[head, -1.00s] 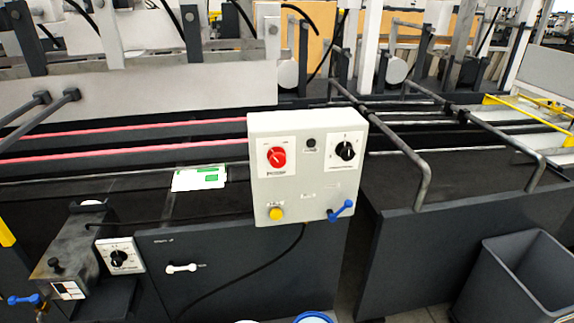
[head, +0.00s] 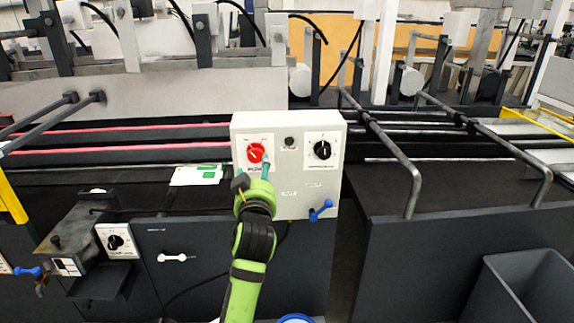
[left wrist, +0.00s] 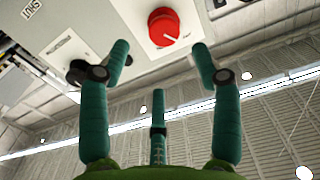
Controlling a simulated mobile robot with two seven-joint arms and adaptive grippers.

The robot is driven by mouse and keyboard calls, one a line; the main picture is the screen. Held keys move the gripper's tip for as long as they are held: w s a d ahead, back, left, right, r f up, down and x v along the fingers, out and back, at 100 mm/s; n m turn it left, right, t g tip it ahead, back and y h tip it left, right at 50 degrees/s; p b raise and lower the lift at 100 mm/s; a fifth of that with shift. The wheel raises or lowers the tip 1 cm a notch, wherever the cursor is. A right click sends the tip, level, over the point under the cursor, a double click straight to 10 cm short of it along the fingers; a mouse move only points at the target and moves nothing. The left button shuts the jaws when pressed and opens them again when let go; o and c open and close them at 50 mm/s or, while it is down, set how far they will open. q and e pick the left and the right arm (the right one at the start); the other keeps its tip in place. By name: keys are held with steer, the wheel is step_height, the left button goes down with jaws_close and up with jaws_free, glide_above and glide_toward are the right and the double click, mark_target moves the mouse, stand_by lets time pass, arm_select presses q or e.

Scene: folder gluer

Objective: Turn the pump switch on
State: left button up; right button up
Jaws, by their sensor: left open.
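The pump switch is a red rotary knob (head: 255,152) on a white plate at the upper left of a light grey control box (head: 290,203). In the left wrist view the red knob (left wrist: 163,26) shows a white pointer line and lies just beyond the fingertips, between them. My left gripper (head: 254,168) is in front of the box, just below the knob. In the left wrist view its teal fingers (left wrist: 160,62) are spread open and empty, apart from the knob. The yellow button low on the box is hidden behind my left arm. My right gripper is not in view.
A black rotary knob (head: 322,150) is at the box's upper right, and a blue valve handle (head: 320,210) at its lower right. Metal bars (head: 395,155) stand to the right. A grey bin (head: 520,290) is at the lower right.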

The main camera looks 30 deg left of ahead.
mark_target(255, 157)
arm_select(q)
steer(key=p+x, duration=0.1)
steer(key=x, duration=0.2)
steer(key=p+x, duration=0.1)
steer(key=x, duration=0.1)
steer(key=shift+w+a+r, duration=0.1)
steer(key=shift+w+a, duration=0.05)
steer(key=shift+a, duration=0.4)
steer(key=shift+w+a, duration=0.15)
steer(key=shift+w, duration=0.2)
steer(key=shift+w+a, duration=0.2)
steer(key=shift+w, duration=0.1)
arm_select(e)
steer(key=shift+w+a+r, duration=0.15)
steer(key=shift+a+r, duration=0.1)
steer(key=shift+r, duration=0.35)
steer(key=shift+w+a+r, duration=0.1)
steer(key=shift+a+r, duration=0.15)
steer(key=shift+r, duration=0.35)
arm_select(q)
steer(key=shift+c, duration=0.4)
steer(key=c, duration=1.1)
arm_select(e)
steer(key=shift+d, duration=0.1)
